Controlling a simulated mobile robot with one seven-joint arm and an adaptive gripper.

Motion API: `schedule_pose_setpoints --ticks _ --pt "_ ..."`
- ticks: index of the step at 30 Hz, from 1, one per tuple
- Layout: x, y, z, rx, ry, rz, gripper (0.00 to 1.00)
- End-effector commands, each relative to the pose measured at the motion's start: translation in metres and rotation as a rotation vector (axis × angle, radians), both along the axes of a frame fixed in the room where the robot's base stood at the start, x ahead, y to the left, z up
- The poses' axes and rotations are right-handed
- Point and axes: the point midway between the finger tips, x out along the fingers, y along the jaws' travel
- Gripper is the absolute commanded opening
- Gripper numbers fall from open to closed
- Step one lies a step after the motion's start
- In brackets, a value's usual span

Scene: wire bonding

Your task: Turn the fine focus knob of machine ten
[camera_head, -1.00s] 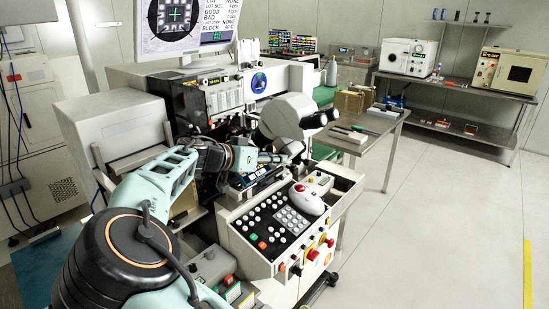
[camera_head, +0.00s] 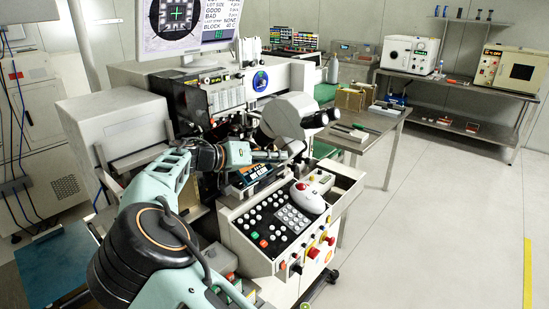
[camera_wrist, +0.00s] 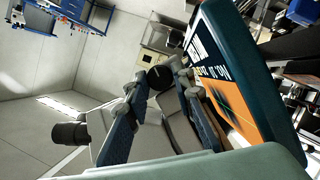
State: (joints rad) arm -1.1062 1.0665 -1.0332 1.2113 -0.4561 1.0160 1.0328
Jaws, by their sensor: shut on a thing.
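Machine ten stands in the middle of the head view, with its white microscope head (camera_head: 285,117) over the work area. My gripper (camera_head: 297,150) reaches in beside the microscope, just under its head. In the wrist view my gripper (camera_wrist: 160,88) has its two fingers on either side of a round black knob (camera_wrist: 160,77), which I take for the fine focus knob. The fingers are shut on it, and its front face shows between the fingertips. The knob is hidden or too small in the head view. A teal and orange sign (camera_wrist: 225,75) reads No. 10 close beside the right finger.
A black eyepiece (camera_wrist: 70,132) lies left of the fingers in the wrist view. The keypad console (camera_head: 285,222) with a white trackball unit sits below my gripper. A metal side table (camera_head: 375,120) stands to the right, and the floor beyond is clear.

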Motion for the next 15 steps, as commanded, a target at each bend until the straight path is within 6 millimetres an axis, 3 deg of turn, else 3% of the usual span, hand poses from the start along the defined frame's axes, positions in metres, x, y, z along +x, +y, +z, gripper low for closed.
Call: schedule_pose_setpoints --ticks 6,7,11,15 --pt "0.0009 0.0004 0.0019 0.000 -0.004 0.002 0.00" --pt "0.0008 0.0004 0.0020 0.000 -0.004 0.002 0.26" --pt "0.0006 0.0004 0.0015 0.000 -0.003 0.002 0.40" --pt "0.0005 0.0004 0.0007 0.001 -0.002 0.002 0.40"
